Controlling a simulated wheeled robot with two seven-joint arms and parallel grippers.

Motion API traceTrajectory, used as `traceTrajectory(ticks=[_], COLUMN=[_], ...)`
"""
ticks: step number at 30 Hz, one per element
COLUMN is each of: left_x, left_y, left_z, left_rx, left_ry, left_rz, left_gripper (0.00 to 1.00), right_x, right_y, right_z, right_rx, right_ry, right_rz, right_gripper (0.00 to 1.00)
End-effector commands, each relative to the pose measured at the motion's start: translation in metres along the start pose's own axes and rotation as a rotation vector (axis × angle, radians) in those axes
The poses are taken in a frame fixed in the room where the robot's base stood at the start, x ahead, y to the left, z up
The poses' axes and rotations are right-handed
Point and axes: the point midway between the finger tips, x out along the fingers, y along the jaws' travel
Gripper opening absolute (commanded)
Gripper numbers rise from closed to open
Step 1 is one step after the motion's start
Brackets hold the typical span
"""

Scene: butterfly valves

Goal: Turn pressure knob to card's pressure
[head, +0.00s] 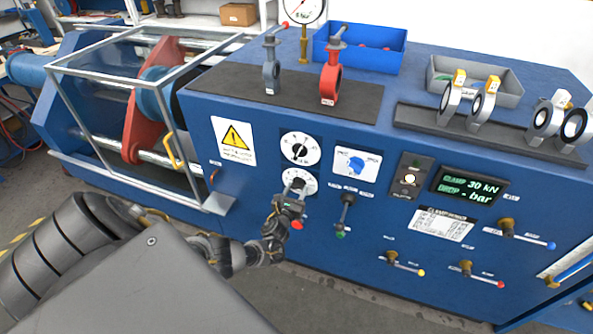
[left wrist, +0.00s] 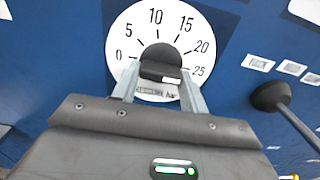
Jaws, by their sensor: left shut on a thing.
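The pressure knob (left wrist: 160,58) is black and sits in the middle of a white dial (left wrist: 126,38) marked 0 to 25 in the left wrist view. In the head view this lower dial (head: 311,183) is partly hidden by my gripper. My left gripper (head: 297,190) is shut on the knob, with one finger on each side of it in the left wrist view (left wrist: 157,74). A white mark shows on the knob's lower right; the exact value set is unclear. A white card (head: 442,224) with small text is on the panel, too small to read. My right gripper is not in view.
Another dial (head: 300,148) is just above. A blue selector (head: 355,163) and a black lever (head: 345,208) are to the right. The display (head: 469,187) reads clamp 30 kN and a dash before bar. Valves stand on top of the blue cabinet.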

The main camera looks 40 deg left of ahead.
Motion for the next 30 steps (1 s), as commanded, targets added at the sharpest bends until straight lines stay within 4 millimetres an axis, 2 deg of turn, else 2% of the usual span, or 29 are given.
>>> traceTrajectory(ticks=[6, 7, 12, 22, 26, 30], left_x=[0.0, 0.0, 0.0, -0.005, -0.023, -0.052], left_y=[-0.001, -0.001, 0.0, 0.0, 0.001, 0.0], left_z=[0.0, 0.0, 0.0, 0.0, 0.001, 0.001], left_rx=[0.002, 0.002, 0.001, 0.0, 0.001, -0.001], left_ry=[0.0, 0.0, 0.0, 0.001, 0.003, 0.003], left_rz=[-0.001, -0.001, 0.0, 0.0, -0.001, -0.002], left_gripper=[0.21, 0.46, 0.65, 0.65, 0.65, 0.65], right_x=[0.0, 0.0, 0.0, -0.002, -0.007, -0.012], right_y=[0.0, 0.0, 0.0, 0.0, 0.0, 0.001], right_z=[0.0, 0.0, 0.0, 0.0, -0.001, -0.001], right_rx=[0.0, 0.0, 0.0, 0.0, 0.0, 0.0], right_ry=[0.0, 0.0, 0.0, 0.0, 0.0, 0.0], right_rz=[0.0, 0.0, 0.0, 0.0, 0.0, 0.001], right_gripper=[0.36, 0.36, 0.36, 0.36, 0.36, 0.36])
